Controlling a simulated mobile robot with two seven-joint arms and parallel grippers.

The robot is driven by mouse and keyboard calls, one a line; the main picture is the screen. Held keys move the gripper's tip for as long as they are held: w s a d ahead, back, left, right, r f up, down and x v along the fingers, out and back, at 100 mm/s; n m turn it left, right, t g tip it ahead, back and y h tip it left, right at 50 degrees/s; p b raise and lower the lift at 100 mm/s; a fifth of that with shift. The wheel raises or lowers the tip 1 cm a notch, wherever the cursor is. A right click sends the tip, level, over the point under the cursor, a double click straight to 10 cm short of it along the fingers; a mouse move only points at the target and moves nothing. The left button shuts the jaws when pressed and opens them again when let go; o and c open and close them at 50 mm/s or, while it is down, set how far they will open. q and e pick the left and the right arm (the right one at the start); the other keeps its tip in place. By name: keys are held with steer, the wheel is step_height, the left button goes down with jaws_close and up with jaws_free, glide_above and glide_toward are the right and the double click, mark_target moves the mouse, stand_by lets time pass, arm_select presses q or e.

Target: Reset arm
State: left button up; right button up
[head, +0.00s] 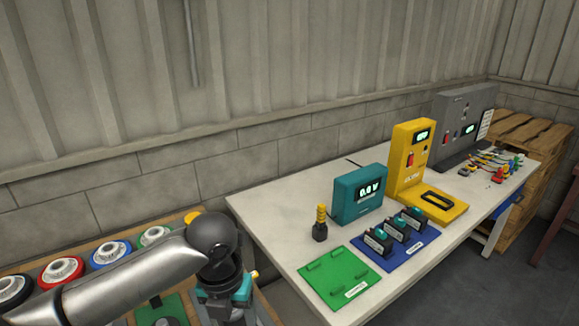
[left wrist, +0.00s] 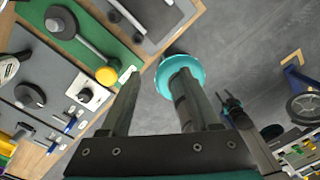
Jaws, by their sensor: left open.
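My left gripper (head: 232,312) hangs at the bottom of the head view, on the arm coming in from the left. Its fingers are hidden or cut off there. In the left wrist view my left gripper (left wrist: 160,90) shows two dark fingers spread apart, with nothing visibly held between them. A round teal thing (left wrist: 180,68) lies behind the right finger; I cannot tell how far below it is. My right gripper cannot be made out in either view.
A bench carries a green tray (head: 338,278), a teal meter (head: 357,194), a yellow tester (head: 407,155) and a grey unit (head: 462,115). Spools, including a red one (head: 62,270), stand lower left. The wrist view shows a crowded table edge and open floor (left wrist: 150,120).

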steer(key=w, duration=0.6)
arm_select(q)
steer(key=s+d+f+n+t+h, duration=0.2)
steer(key=s+d+f+n+h, duration=0.3)
steer(key=n, duration=1.1)
steer(key=s+a+f+n+t+y, duration=0.1)
steer(key=s+a+n+y, duration=0.2)
steer(key=s+a+n, duration=0.5)
steer(key=s+a+f+n+y, duration=0.2)
steer(key=s+a+n, duration=0.15)
steer(key=n, duration=0.75)
step_height(320, 180, down, 26)
steer(key=s+g+b, duration=0.1)
steer(key=b, duration=0.4)
steer(key=s+a+f+g+b, duration=0.1)
steer(key=s+a+f+b, duration=0.2)
steer(key=s+f, duration=1.2)
step_height(320, 180, down, 3)
steer(key=shift+s+r+b, duration=0.15)
steer(key=shift+s+b, duration=0.1)
steer(key=shift+b, duration=0.05)
arm_select(e)
step_height(320, 180, down, 9)
steer(key=s, duration=0.2)
steer(key=shift+s+a+r, duration=0.2)
steer(key=shift+s+a, duration=0.1)
steer(key=shift+s, duration=0.1)
